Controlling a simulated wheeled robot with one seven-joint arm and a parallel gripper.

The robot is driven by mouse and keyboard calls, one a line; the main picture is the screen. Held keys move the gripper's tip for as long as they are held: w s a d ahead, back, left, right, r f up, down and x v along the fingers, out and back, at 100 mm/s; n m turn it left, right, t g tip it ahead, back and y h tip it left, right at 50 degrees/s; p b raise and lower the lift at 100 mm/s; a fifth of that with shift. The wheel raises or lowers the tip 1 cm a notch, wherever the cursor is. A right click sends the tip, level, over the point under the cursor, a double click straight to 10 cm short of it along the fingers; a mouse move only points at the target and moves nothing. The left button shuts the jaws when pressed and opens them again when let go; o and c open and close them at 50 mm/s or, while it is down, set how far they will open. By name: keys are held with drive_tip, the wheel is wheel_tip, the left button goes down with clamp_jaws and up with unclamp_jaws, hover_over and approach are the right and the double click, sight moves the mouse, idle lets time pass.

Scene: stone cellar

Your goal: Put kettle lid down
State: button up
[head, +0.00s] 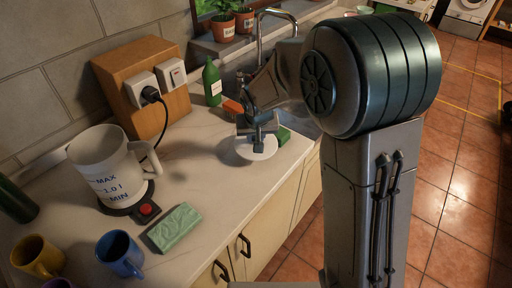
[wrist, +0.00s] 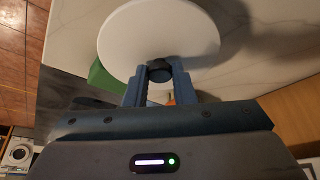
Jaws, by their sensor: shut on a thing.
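The kettle lid (head: 248,151) is a white round disc with a dark knob. My gripper (head: 257,137) is shut on its knob and holds it over the counter near the sink's front corner. In the wrist view the lid (wrist: 158,25) fills the space beyond my gripper (wrist: 160,72), with the fingers on either side of the knob. I cannot tell for sure whether the lid touches the counter. The white kettle (head: 104,165) stands upright without a lid on its dark base (head: 127,200), to the left.
A green bottle (head: 212,82) and an orange thing (head: 233,107) are behind the lid. The counter between kettle and lid is clear.

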drive_tip(key=shift+f+b, duration=0.95)
drive_tip(key=shift+f, duration=1)
drive_tip(key=shift+f, duration=0.2)
drive_tip(key=o, duration=1)
drive_tip(key=shift+r, duration=0.1)
